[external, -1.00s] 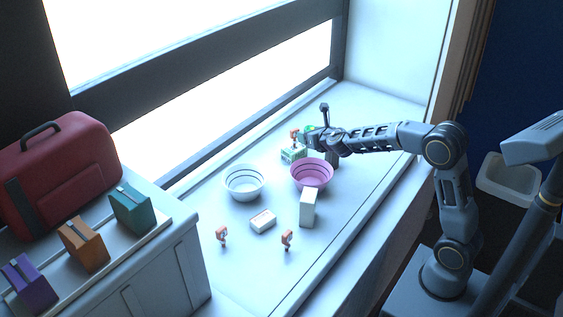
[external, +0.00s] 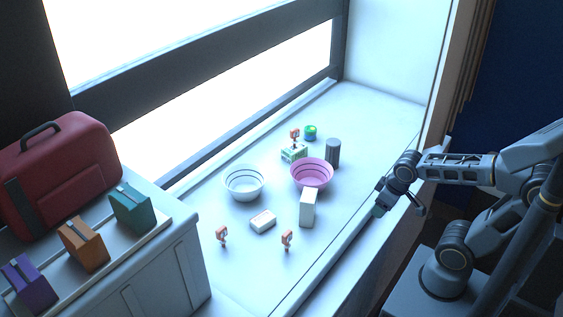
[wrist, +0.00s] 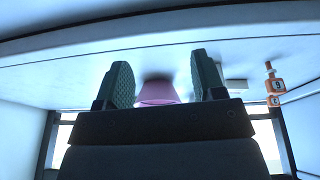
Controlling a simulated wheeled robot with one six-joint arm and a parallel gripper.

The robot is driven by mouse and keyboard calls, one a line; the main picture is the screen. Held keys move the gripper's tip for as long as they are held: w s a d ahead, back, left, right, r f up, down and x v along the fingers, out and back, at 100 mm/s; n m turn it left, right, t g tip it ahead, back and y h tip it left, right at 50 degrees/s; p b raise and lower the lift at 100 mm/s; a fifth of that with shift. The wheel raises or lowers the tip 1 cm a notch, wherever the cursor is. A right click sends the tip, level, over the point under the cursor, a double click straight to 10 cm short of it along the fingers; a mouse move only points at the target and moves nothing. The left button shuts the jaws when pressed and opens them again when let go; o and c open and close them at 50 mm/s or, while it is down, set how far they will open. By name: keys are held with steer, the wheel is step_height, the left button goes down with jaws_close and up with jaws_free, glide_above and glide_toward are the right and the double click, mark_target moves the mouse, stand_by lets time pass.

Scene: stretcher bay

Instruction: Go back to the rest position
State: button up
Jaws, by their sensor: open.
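My gripper (external: 380,211) hangs at the front edge of the white sill, right of the white upright box (external: 307,207) and apart from it. In the wrist view my gripper (wrist: 167,80) shows two green pads spread apart with nothing held between them. A pink bowl (external: 312,176) stands on the sill, up and left of my gripper. The pink bowl also shows beyond the pads in the wrist view (wrist: 158,92).
On the sill (external: 375,125) stand a white bowl (external: 243,184), a dark cylinder (external: 333,152), a green box (external: 294,153), a green-blue round item (external: 310,131), a small white block (external: 263,221) and small orange items (external: 287,238). A red case (external: 75,165) sits at left.

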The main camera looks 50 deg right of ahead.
steer(key=shift+s+a+y, duration=0.3)
steer(key=shift+a, duration=0.05)
